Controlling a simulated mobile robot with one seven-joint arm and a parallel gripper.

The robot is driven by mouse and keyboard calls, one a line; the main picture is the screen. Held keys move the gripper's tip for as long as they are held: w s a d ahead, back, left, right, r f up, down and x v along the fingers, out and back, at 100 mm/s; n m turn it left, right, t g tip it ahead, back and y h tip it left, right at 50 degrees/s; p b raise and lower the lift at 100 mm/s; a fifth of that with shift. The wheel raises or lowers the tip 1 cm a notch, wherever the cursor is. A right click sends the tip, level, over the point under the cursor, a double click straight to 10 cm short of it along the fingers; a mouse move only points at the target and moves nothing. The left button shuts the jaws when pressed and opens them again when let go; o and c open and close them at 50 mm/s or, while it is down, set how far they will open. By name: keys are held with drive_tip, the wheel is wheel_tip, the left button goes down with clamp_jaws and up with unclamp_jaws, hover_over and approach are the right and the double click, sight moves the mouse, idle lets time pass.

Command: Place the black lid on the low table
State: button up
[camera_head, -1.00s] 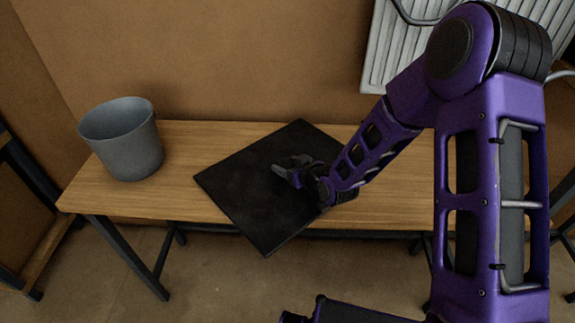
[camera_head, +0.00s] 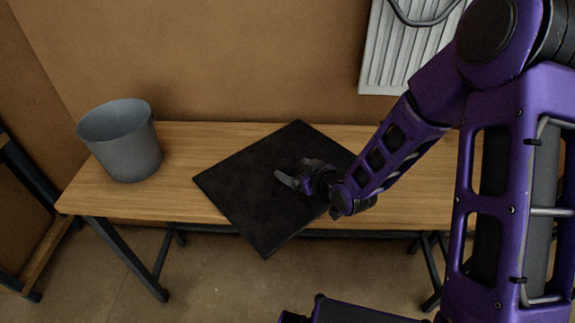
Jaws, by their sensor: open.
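The black lid (camera_head: 250,185) is a flat dark square panel. It lies on the low wooden table (camera_head: 190,150), turned at an angle, with its near corner sticking out past the table's front edge. My gripper (camera_head: 293,175) is open and appears over the right half of the lid, coming from the right. Nothing shows between its fingers. I cannot tell how high the fingers are above the lid. My gripper and forearm hide part of the lid's right side.
A grey bucket (camera_head: 125,148) stands upright on the left end of the table. A white radiator (camera_head: 395,55) hangs on the brown wall behind. Dark shelving (camera_head: 20,170) stands at the far left. Bare tabletop shows between bucket and lid.

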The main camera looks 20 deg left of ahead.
drive_tip(key=v, duration=0.6)
drive_tip(key=shift+s+d+r, duration=0.15)
drive_tip(key=shift+s+d, duration=0.05)
